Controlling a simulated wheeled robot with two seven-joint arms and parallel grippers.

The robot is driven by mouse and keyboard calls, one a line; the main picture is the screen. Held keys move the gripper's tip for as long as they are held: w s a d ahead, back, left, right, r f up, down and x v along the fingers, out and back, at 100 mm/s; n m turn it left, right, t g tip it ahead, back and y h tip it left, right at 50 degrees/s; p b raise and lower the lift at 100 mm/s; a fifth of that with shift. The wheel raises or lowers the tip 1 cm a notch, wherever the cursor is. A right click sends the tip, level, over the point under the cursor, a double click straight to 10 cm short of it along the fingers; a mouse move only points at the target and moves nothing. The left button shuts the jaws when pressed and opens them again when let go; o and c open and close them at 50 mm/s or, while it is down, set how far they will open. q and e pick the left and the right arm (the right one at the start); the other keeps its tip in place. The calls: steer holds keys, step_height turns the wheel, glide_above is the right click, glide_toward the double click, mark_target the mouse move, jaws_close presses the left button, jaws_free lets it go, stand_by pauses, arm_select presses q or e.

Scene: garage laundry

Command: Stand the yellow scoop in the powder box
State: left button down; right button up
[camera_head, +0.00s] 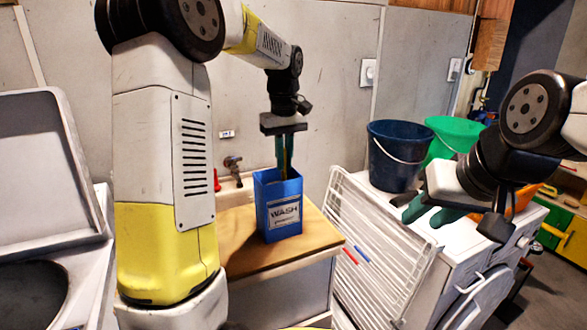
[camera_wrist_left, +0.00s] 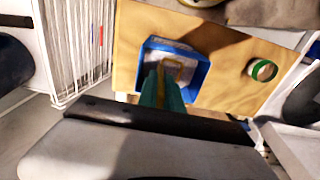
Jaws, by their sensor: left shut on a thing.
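The blue powder box (camera_head: 281,215), labelled WASH, stands upright and open-topped on a wooden counter. My left gripper (camera_head: 284,160) points straight down over it, its teal fingertips at the box's mouth. The fingers are shut on the yellow scoop (camera_head: 288,160), of which only a thin strip shows between them. In the left wrist view, the box's blue rim (camera_wrist_left: 203,78) surrounds the fingertips, and a yellow edge of the scoop (camera_wrist_left: 172,61) shows over the pale inside. The scoop's lower part is hidden. My right gripper (camera_head: 430,210) is at the right, its teal fingers apart and empty.
The wooden counter (camera_head: 246,262) has a tap (camera_head: 233,165) behind it. A green ring-shaped item (camera_wrist_left: 262,70) lies on the counter beside the box. A white drying rack (camera_head: 365,255) leans right of it. Blue (camera_head: 393,155) and green (camera_head: 452,135) buckets stand farther right.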

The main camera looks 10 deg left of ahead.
arm_select(q)
steer(key=shift+f, duration=1.15)
steer(key=shift+f, duration=0.15)
steer(key=c, duration=1.5)
jaws_free()
